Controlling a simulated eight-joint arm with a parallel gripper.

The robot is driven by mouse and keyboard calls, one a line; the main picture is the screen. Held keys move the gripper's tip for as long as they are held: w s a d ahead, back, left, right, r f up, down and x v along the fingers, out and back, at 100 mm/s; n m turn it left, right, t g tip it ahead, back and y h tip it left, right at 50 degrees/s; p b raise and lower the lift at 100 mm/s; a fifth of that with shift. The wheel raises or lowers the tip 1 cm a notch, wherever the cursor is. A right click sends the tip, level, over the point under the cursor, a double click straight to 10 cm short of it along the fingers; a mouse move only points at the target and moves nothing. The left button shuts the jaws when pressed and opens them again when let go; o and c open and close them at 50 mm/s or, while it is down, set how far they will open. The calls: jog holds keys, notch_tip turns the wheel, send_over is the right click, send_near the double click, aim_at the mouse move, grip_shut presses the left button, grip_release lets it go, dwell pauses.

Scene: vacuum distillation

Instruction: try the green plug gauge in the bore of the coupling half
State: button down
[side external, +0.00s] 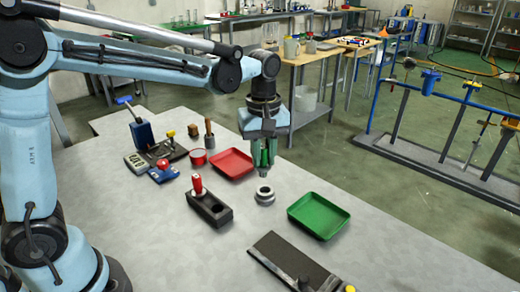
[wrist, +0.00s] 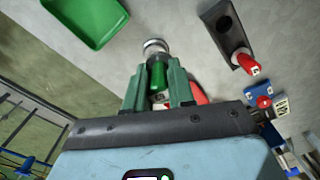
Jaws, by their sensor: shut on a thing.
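My gripper (side external: 263,172) is shut on the green plug gauge (side external: 264,157), which hangs upright between the fingers. It also shows between the fingers in the wrist view (wrist: 158,76). The coupling half (side external: 265,197), a grey metal ring-shaped part, stands on the table directly below the gauge. In the side view the gauge's lower end appears just above the coupling half, apart from it. In the wrist view the coupling half (wrist: 155,47) sits just past the gauge's end, and its bore is mostly hidden.
A black block (side external: 212,210) with an empty hole and a red-handled gauge (side external: 197,184) stands left. A green tray (side external: 340,222) lies right, a red tray (side external: 231,176) behind left. A dark plate (side external: 290,258) lies at the front. Bare table surrounds the coupling half.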

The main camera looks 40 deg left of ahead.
aim_at(266, 161)
jog(key=w+n, duration=0.1)
jog(key=w+a+f+n, duration=0.1)
jog(key=w+a+n, duration=0.1)
jog(key=shift+f, duration=3)
jog(key=shift+f, duration=1.05)
dwell(0.4)
jog(key=shift+r, duration=0.5)
dwell(0.9)
jog(key=shift+r, duration=0.35)
jog(key=shift+r, duration=1)
jog(key=shift+r, duration=0.35)
jog(key=shift+r, duration=0.3)
